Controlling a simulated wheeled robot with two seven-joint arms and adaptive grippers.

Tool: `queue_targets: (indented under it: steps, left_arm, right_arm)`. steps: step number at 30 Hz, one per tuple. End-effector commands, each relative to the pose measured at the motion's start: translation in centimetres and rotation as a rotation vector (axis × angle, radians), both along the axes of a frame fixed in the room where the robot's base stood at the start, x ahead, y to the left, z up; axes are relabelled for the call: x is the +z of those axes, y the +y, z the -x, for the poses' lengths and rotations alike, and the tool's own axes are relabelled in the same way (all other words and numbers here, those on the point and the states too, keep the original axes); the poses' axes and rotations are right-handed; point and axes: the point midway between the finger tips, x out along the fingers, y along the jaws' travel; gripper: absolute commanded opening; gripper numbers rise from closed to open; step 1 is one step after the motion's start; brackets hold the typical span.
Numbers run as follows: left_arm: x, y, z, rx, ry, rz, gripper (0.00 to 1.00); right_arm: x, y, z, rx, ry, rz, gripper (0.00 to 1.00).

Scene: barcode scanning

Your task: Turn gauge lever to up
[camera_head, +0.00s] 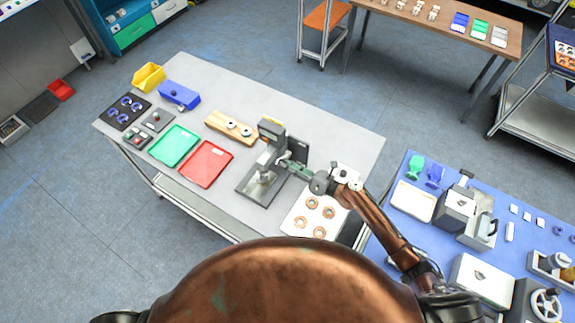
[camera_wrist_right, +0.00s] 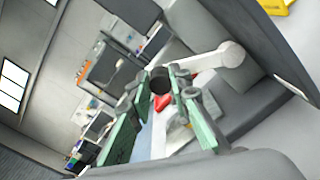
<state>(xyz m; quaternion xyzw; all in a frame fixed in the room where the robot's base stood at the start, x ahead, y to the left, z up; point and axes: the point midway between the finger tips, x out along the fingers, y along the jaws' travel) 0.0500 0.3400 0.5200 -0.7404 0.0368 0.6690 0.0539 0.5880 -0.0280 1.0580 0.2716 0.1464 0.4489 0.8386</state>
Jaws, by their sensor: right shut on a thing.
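The gauge (camera_head: 254,186) is a dark grey bench device with an upright column and a flat base, on the grey table. My right gripper (camera_head: 292,166) reaches its right side from the lower right. In the right wrist view, the lever (camera_wrist_right: 215,60) is a pale grey arm with a rounded hub and a dark round knob (camera_wrist_right: 159,80) at its end. The green-padded fingers of my right gripper (camera_wrist_right: 160,84) are shut on the knob. The lever runs from the knob to the upper right in that view. My left gripper is not in view.
A white board with copper rings (camera_head: 300,222) lies close to the right arm. Red (camera_head: 206,164) and green (camera_head: 174,146) trays and a wooden block (camera_head: 230,128) lie left of the gauge. A blue table (camera_head: 415,233) with devices stands at the right.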

Motion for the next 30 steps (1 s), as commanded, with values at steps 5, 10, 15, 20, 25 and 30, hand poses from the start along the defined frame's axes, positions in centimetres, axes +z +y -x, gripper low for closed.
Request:
queue_targets:
  steps: [5,10,15,20,25,30]
  left_arm:
    - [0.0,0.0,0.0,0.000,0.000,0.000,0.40]
    - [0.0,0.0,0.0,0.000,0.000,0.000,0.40]
    - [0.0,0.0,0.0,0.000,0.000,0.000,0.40]
    - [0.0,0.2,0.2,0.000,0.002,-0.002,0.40]
    - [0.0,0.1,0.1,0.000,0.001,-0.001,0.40]
    - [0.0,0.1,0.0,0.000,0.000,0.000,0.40]
  right_arm:
    - [0.2,-0.1,-0.2,-0.004,-0.002,-0.001,0.26]
    - [0.1,-0.1,-0.1,-0.003,-0.002,-0.001,0.36]
    - [0.1,0.0,-0.1,-0.002,-0.001,0.000,0.36]
    - [0.0,-0.5,0.2,-0.003,-0.001,0.000,0.36]
    - [0.0,-2.6,1.6,-0.004,0.000,0.001,0.36]
    - [0.0,-5.6,3.6,-0.004,-0.001,0.002,0.36]
